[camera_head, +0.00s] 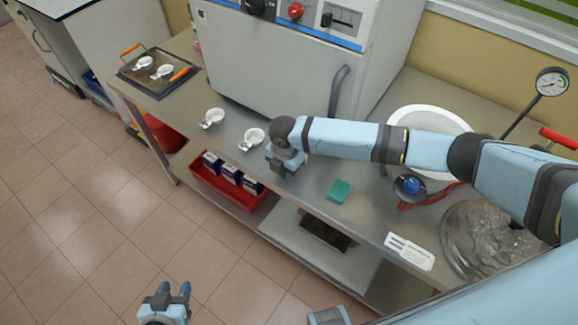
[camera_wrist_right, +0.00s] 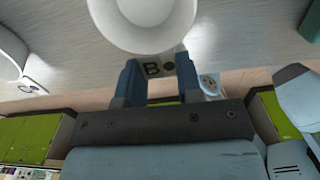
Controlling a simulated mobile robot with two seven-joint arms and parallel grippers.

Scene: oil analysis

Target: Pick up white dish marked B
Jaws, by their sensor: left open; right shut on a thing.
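The white dish marked B (camera_wrist_right: 145,22) shows in the right wrist view, with its "B" tab (camera_wrist_right: 153,70) between my right gripper's fingers (camera_wrist_right: 160,82). The gripper is shut on this tab. In the head view my right gripper (camera_head: 284,164) is low over the bench near its front edge, and it hides the dish there. I cannot tell if the dish is lifted. Two similar white dishes stand to its left, a nearer one (camera_head: 254,136) and a farther one (camera_head: 212,116). My left gripper (camera_head: 173,289) is open and empty over the floor.
A dark tray (camera_head: 155,88) with white dishes is at the far left of the bench. A green block (camera_head: 339,191) lies right of my right gripper. A large grey oven (camera_head: 270,60) stands behind. A red bin (camera_head: 225,192) with boxes is on the lower shelf.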

